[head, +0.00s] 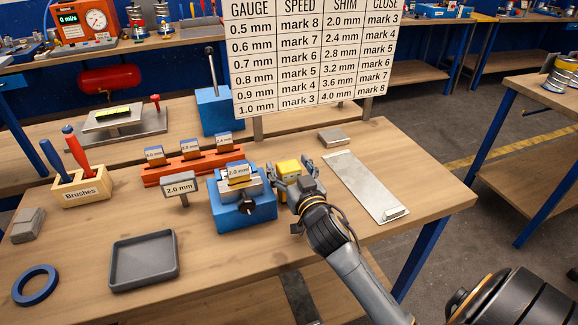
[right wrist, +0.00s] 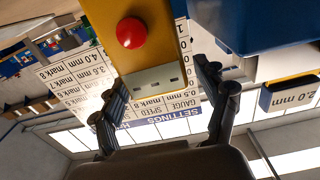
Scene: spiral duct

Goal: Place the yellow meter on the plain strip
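The yellow meter (head: 288,167) is a small yellow block just right of the blue vise. In the right wrist view it is large (right wrist: 155,77), with a red round button on its face. My right gripper (head: 292,179) is at the meter, its fingers spread to either side. In the right wrist view a gap shows between the meter and the right-hand finger; contact at the left-hand finger is unclear. A plain silver metal strip (head: 362,183) lies on the table to the right, with a small raised block at its near end; nothing rests on it. My left gripper is not visible.
The blue vise (head: 245,212) holds a 2.0 mm piece close left of the gripper. A small grey block (head: 333,137) lies behind the strip. An orange rack (head: 190,165), grey tray (head: 145,258) and brush holder (head: 82,187) stand left. The settings board (head: 312,55) rises behind.

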